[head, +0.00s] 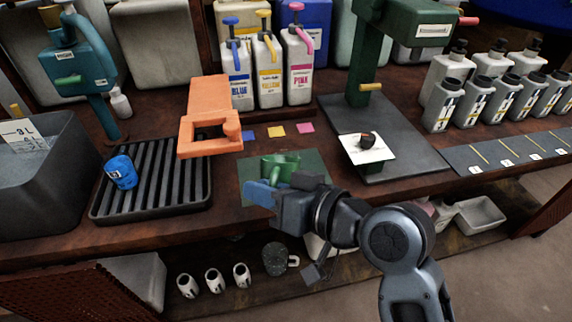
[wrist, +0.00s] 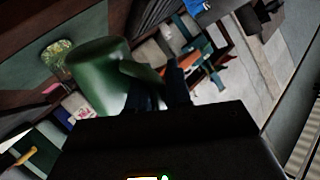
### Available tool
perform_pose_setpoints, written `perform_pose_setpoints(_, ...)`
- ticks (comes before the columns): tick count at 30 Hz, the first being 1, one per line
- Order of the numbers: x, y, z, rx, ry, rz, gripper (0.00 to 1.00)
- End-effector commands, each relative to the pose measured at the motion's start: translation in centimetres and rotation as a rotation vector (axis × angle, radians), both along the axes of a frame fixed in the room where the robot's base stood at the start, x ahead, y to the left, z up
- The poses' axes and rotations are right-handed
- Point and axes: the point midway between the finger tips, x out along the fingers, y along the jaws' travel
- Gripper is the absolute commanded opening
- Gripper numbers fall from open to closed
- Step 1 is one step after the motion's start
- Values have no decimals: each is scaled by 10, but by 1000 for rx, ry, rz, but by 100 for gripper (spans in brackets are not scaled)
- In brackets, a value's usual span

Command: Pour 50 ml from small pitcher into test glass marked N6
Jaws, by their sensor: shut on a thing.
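A small green pitcher (head: 283,165) is in front of my gripper (head: 268,186), above or on the dark green mat (head: 314,166); I cannot tell whether it touches the mat. In the wrist view the green pitcher (wrist: 98,78) is large and close at my fingers (wrist: 163,92), which are shut on it. Its contents are not visible. The label is too small to read, and no N6 mark is legible anywhere.
An orange stand (head: 207,110) is behind the rack. Blue, yellow and pink pump bottles (head: 299,68) stand at the back. A green press (head: 366,60) with a white card (head: 368,149) is to the right. Several grey bottles (head: 441,105) are at far right. White cups (head: 214,280) sit on the lower shelf.

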Motion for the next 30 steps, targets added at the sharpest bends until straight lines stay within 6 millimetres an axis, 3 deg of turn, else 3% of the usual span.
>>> perform_pose_setpoints(6,-9,0,-21,-4,-70,-1,0)
perform_pose_setpoints(12,-17,1,-29,-8,-145,-1,0)
perform_pose_setpoints(30,-22,1,-29,-13,-198,0,0)
